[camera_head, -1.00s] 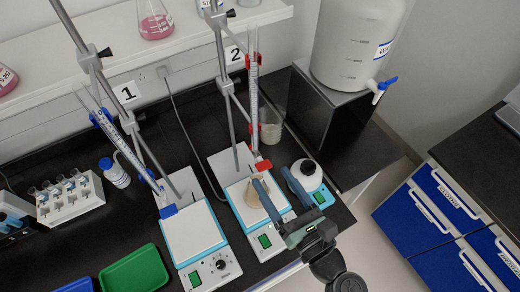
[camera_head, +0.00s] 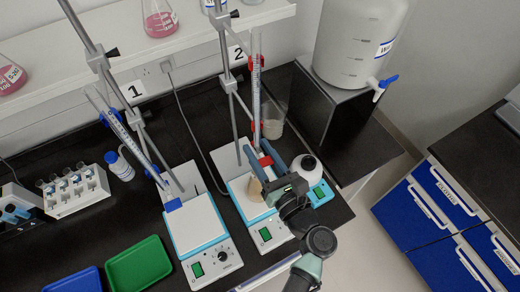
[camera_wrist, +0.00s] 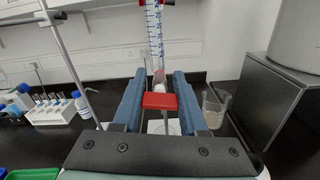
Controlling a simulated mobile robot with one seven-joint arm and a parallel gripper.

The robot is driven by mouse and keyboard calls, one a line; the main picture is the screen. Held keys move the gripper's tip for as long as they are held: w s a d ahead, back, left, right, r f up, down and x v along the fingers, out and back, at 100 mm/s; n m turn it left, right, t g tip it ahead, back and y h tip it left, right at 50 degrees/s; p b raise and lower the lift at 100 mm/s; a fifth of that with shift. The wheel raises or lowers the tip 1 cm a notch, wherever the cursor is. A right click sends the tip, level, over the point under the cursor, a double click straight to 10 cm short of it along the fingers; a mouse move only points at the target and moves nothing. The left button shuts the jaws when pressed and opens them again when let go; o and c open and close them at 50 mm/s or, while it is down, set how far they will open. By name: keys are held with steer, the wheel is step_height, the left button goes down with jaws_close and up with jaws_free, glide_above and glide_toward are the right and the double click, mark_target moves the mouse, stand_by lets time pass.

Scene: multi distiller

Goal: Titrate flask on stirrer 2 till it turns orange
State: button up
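Stirrer 2 (camera_head: 268,236) is a white and blue unit with a green display. A flask (camera_head: 255,189) with pale tan contents stands on its plate, partly hidden by my gripper. Burette 2 (camera_head: 256,82) is clamped upright above it; it also shows in the wrist view (camera_wrist: 154,35). Its red stopcock handle (camera_head: 266,161) lies level between my fingers in the wrist view (camera_wrist: 160,101). My gripper (camera_head: 267,160) has its two blue fingers apart, one on each side of the handle. No firm grip on it shows. The flask is not clearly visible in the wrist view.
Stirrer 1 (camera_head: 197,225) and its tilted burette stand to the left. A large tank (camera_head: 352,45) stands on a black box. Green (camera_head: 138,265) and blue trays lie front left.

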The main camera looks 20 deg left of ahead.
jaws_close()
steer(key=shift+f+n+b, duration=0.15)
steer(key=shift+n+b, duration=0.3)
steer(key=shift+n, duration=0.65)
steer(key=o, duration=0.6)
jaws_free()
steer(key=shift+c, duration=0.2)
steer(key=shift+d, duration=0.1)
